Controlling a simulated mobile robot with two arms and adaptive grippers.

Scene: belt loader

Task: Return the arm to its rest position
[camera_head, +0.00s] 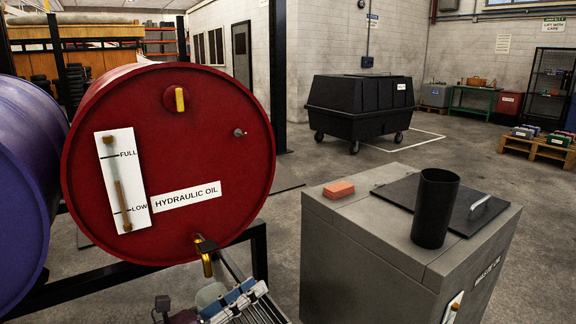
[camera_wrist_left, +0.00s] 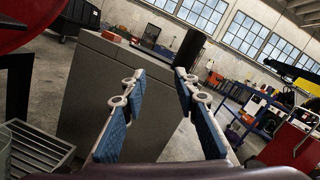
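My left gripper (camera_head: 236,300) shows at the bottom of the head view, below the red drum and left of the grey cabinet. Its blue-padded fingers also show in the left wrist view (camera_wrist_left: 160,80). They stand apart with nothing between them, so the gripper is open and empty. Most of my left arm is outside the head view. My right gripper is not seen in either view.
A red hydraulic oil drum (camera_head: 200,120) with a brass tap (camera_head: 206,258) lies on a black rack beside a purple drum (camera_head: 22,170). The grey cabinet (camera_head: 360,270) bears an orange block (camera_head: 338,190) and a black cylinder (camera_head: 434,210). A black wheeled bin (camera_head: 358,106) stands behind.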

